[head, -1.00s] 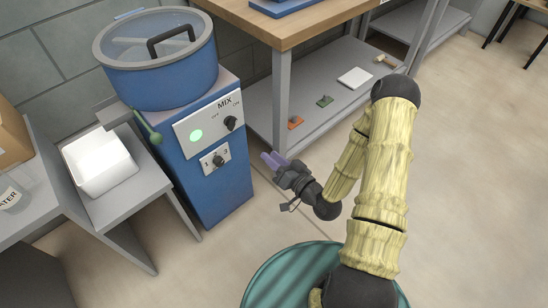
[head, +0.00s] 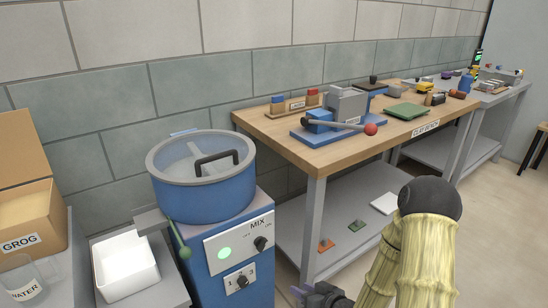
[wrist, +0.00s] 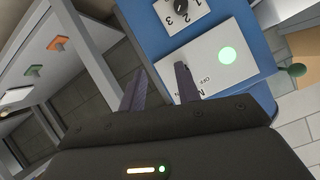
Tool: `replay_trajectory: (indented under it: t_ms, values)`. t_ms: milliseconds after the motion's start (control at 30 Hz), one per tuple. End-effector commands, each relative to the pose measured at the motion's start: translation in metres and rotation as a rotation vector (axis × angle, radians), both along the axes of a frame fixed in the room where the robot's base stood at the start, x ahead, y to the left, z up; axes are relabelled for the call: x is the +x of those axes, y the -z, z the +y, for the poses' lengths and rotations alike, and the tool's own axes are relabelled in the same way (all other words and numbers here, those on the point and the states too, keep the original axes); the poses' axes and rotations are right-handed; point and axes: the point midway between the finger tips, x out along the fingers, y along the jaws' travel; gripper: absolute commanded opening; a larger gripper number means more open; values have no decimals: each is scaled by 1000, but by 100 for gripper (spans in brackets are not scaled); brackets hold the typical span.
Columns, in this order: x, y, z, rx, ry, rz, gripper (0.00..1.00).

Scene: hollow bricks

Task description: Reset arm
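My arm shows at the lower right of the head view, with its elbow raised and its forearm covered in a yellow bark-like sleeve. My gripper (head: 312,292) is at the bottom edge of the head view, partly cut off, to the right of the blue mixer (head: 203,180). In the wrist view my gripper (wrist: 158,88) has its two purple fingers apart with nothing between them. Beyond the fingers are the mixer's white MIX panel (wrist: 208,62), its lit green light (wrist: 227,55) and the 1-2-3 dial (wrist: 181,12).
The wooden clay bench (head: 262,125) stands right of the mixer, holding a blue-based press (head: 318,128) and tools. Its lower shelf (head: 345,225) carries small items. A white bin (head: 126,268), a GROG box (head: 28,215) and a water jug (head: 25,280) are at left. Floor is open at right.

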Motion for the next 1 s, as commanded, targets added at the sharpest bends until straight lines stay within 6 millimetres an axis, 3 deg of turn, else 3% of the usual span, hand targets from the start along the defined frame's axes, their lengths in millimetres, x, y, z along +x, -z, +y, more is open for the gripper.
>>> replay_trajectory:
  t_ms: [267, 533, 700, 1000]
  values:
    - [-8, -21, -37, -332, 46, 195, 33]
    - [-40, -66, -69, -507, 169, 401, 33]
    - [-72, -96, -76, -535, 244, 526, 33]
    - [-119, -132, -71, -504, 306, 684, 33]
